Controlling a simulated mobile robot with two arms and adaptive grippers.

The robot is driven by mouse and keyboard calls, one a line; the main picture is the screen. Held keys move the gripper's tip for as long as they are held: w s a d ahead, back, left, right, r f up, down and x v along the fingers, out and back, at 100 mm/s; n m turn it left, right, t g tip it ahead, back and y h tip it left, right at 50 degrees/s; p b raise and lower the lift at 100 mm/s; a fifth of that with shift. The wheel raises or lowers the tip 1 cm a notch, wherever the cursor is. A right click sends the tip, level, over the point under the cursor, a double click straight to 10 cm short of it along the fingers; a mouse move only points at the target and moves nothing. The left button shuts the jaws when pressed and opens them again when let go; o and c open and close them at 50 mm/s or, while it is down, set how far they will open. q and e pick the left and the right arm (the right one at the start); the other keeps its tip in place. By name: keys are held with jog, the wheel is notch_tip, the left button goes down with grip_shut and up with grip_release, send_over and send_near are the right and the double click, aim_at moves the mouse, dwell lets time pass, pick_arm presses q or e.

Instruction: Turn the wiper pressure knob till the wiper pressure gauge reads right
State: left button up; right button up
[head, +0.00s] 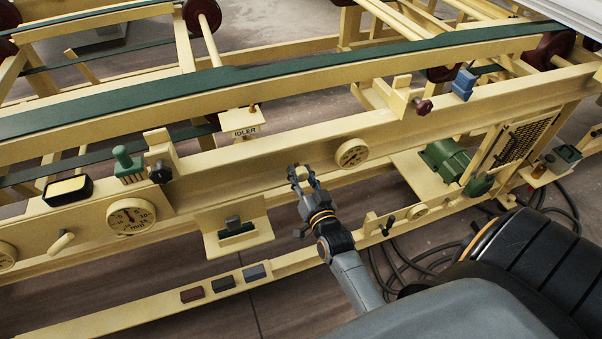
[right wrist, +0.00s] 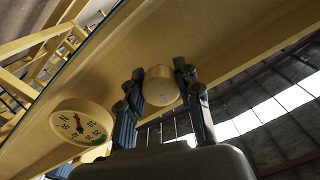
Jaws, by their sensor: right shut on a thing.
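The wiper pressure knob (right wrist: 160,86) is a round yellow knob on the cream beam, seen in the right wrist view between my right gripper's two fingers (right wrist: 160,92). The gripper is shut on it. In the head view my right gripper (head: 303,175) is at the beam face and hides the knob. The wiper pressure gauge (right wrist: 82,122), a round cream dial marked N, is beside the knob; it also shows in the head view (head: 352,153), right of the gripper. Its red needle seems apart from a green mark near the rim; the exact reading is too small to tell. My left gripper is out of view.
Another gauge marked mm (head: 131,216) and a dark knob (head: 160,172) are on the beam at left. An IDLER plate (head: 245,123) stands above. A green motor (head: 444,160) is at right. Several small blocks lie on the lower rail (head: 150,308).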

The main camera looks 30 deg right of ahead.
jog(key=m, duration=0.2)
jog(key=shift+r+m+p, duration=0.1)
jog(key=shift+m+p, duration=0.2)
jog(key=shift+p, duration=0.1)
jog(key=m, duration=0.2)
jog(key=shift+m, duration=0.4)
jog(key=m, duration=0.2)
jog(key=shift+m+p, duration=0.3)
jog(key=shift+p, duration=0.05)
jog(key=m, duration=0.3)
jog(key=shift+a+m, duration=0.1)
jog(key=shift+m, duration=0.3)
jog(key=m+b, duration=0.1)
jog(key=m, duration=0.2)
jog(key=shift+m, duration=0.3)
jog(key=m+b, duration=0.1)
jog(key=m, duration=0.2)
jog(key=shift+m, duration=0.3)
jog(key=m+b, duration=0.1)
jog(key=m, duration=0.3)
jog(key=shift+r+m+b, duration=0.1)
jog(key=shift+m+b, duration=0.35)
jog(key=shift+m, duration=1.05)
